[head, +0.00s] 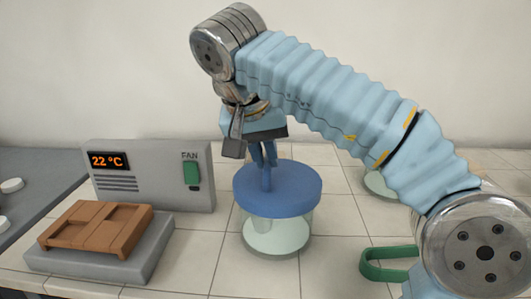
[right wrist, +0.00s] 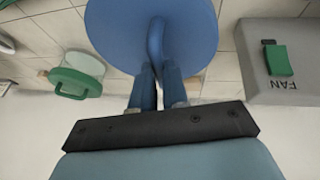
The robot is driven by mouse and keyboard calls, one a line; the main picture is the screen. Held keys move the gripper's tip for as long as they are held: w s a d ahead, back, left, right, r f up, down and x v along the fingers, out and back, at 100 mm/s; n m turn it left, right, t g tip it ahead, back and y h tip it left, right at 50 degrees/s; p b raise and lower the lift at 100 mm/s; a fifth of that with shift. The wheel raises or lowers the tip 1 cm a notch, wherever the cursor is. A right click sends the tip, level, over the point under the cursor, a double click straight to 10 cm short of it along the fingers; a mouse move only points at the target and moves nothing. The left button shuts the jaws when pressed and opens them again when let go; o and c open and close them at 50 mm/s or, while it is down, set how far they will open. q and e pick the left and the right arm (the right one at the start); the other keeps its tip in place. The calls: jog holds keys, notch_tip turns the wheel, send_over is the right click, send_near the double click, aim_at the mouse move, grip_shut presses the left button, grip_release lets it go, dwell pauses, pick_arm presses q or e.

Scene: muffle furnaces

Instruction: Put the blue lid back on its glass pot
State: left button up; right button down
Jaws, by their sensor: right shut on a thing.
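The blue lid (head: 278,197) is a thick round disc with an upright blue handle (head: 266,178). My right gripper (head: 264,160) comes down from above and is shut on this handle. The lid looks level, directly over the clear glass pot (head: 275,240), which stands on the tiled bench. The lid hides the pot's rim, so I cannot tell whether it rests on it or hovers just above. In the right wrist view, the lid (right wrist: 185,25) fills the top middle and the gripper's fingers (right wrist: 158,85) close around the handle. My left gripper is not in view.
A grey controller (head: 140,178) reading 22 °C stands to the left, behind a grey slab (head: 90,262) bearing a brown block (head: 97,228). A green handle (head: 388,264) shows at the right. A green-lidded glass pot (right wrist: 75,82) shows in the right wrist view.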

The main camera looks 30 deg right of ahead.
jog(key=shift+f+b, duration=0.9)
jog(key=shift+f, duration=0.45)
dwell(0.3)
jog(key=c, duration=1.1)
grip_release()
jog(key=shift+o, duration=0.2)
